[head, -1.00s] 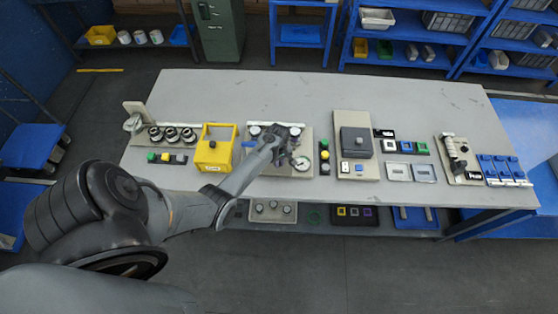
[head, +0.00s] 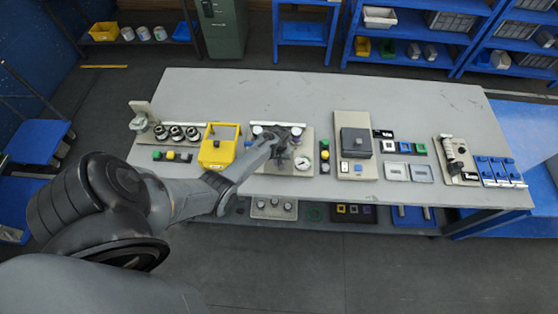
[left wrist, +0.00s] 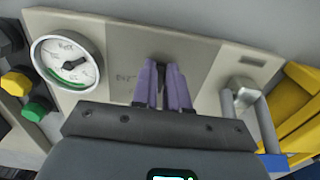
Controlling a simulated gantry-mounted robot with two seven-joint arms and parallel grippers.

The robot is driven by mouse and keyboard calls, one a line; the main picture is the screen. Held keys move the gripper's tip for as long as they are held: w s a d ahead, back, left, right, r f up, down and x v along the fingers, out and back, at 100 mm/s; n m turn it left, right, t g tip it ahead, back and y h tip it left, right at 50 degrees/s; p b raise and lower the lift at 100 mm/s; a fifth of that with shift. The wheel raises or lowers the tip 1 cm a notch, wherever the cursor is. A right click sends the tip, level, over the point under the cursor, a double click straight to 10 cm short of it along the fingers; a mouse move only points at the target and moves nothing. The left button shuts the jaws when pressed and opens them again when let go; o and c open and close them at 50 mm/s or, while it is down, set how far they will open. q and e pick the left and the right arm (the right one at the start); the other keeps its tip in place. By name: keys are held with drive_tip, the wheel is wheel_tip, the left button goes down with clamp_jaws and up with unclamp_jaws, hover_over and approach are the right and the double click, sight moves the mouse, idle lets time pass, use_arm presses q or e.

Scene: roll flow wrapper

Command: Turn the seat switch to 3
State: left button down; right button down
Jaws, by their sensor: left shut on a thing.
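The panel (head: 257,167) at the middle of the table carries a round white gauge (head: 302,163), which also shows at the left of the left wrist view (left wrist: 68,62). My left gripper (head: 284,150) is over this panel, between the gauge and a blue-handled lever. In the left wrist view its two purple fingers (left wrist: 162,80) are shut on a small dark knob (left wrist: 161,72) on the panel face. The fingers hide most of the knob, and I cannot read its position or the faint marking beside it. My right gripper is not in view.
A yellow frame box (head: 217,148) stands just left of the panel. A column of coloured buttons (head: 324,155) is just right of it, then a grey switch box (head: 356,143). The back of the table (head: 330,90) is clear.

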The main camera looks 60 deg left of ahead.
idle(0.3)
use_arm(q)
drive_tip(key=c, duration=1.1)
unclamp_jaws()
drive_tip(key=shift+c, duration=0.2)
drive_tip(key=shift+r, duration=0.25)
wheel_tip(320, 180, up, 10)
drive_tip(key=p, duration=0.1)
drive_tip(key=shift+r+p, duration=0.15)
drive_tip(key=shift+p, duration=0.2)
drive_tip(key=shift+s, duration=0.1)
